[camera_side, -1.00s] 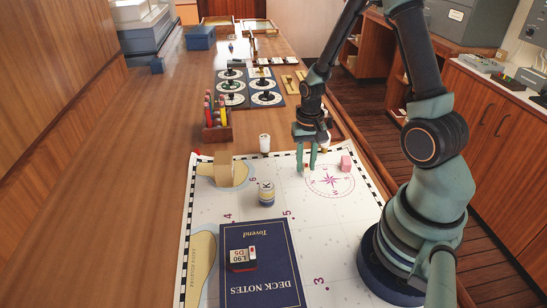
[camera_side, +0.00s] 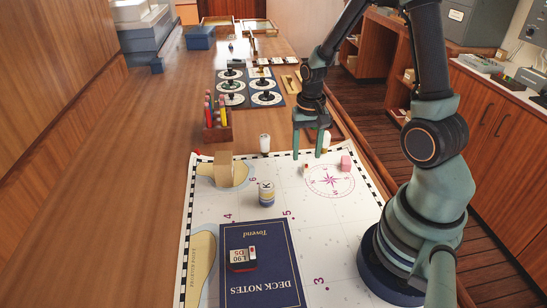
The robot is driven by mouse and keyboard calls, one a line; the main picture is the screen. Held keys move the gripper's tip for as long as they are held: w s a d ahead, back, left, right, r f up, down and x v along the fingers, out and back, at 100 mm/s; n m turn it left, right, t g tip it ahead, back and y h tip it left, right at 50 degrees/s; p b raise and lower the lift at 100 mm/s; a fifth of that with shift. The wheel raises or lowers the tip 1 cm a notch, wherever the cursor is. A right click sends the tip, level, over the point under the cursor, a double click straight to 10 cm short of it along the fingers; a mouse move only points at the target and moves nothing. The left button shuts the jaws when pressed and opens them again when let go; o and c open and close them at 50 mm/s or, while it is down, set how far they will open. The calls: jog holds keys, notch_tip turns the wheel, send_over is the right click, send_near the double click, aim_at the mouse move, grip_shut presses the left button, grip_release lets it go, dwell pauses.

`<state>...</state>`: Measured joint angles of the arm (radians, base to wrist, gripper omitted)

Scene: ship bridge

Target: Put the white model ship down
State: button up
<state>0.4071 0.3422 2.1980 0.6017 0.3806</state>
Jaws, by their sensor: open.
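A small pale piece with a brownish part (camera_side: 306,169), which I take to be the white model ship, rests on the chart (camera_side: 330,215) just left of the pink compass rose. It is too small to make out its details. My gripper (camera_side: 308,156) is open and empty, pointing down. Its two green fingers are spread apart, with their tips slightly above and behind the piece, not visibly touching it.
A pink block (camera_side: 346,163) stands right of the piece. A banded cylinder marked K (camera_side: 266,193), a tan block (camera_side: 224,169), a white cylinder (camera_side: 265,144) and a blue book (camera_side: 260,280) are nearby.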

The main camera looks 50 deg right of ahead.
aim_at(305, 165)
notch_tip(305, 165, up, 8)
jog(key=s+a+r+n+t, duration=0.2)
jog(key=a+r+n+t, duration=0.3)
jog(key=a+r+n, duration=0.4)
jog(key=a+r, duration=0.3)
jog(key=a, duration=0.1)
jog(key=shift+s+a+t, duration=0.2)
jog(key=shift+s+t, duration=0.1)
jog(key=shift+s, duration=0.05)
